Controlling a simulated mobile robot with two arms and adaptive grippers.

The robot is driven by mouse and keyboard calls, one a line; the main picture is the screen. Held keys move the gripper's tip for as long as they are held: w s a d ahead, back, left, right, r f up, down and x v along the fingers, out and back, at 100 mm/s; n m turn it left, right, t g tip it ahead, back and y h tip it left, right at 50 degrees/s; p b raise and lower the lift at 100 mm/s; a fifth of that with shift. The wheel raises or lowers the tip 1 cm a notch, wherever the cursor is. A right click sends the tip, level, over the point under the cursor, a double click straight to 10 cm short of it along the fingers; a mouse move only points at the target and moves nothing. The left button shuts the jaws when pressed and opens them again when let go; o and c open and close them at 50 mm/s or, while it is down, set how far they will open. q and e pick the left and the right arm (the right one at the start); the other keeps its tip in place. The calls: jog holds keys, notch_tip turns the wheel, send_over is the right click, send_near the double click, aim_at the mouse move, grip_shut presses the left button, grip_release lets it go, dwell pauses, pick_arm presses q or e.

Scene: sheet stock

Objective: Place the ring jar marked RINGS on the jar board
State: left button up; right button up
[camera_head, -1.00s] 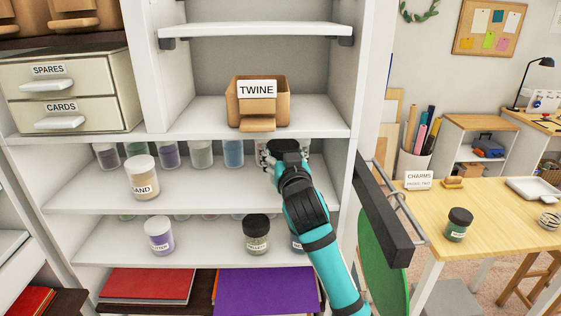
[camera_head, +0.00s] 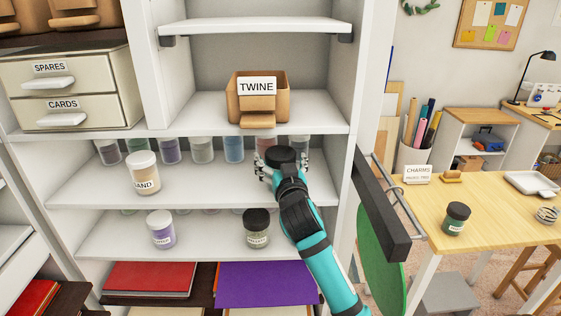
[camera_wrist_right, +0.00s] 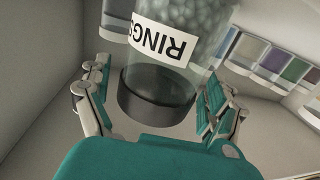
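The ring jar shows in the right wrist view (camera_wrist_right: 160,90), upside down there, with a dark lid, greyish beads and a white RINGS label. In the head view, its dark round lid (camera_head: 281,156) sits between the fingers of my right gripper (camera_head: 283,165), and its body is hidden. My right gripper (camera_wrist_right: 155,95) has its fingers on both sides of the jar and appears shut on it, at the front of the middle shelf. The jar's base is out of view. I cannot make out a jar board for sure. My left gripper is not in view.
A SAND jar (camera_head: 143,174) stands left on the same shelf, with several jars behind. Two jars (camera_head: 256,228) (camera_head: 162,230) stand below. The TWINE box (camera_head: 258,105) is above. A dark bar (camera_head: 382,208) is right, before a wooden table (camera_head: 500,205) with a jar (camera_head: 456,219).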

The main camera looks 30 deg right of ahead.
jog(key=b+v, duration=0.3)
jog(key=v, duration=0.9)
jog(key=shift+r, duration=0.15)
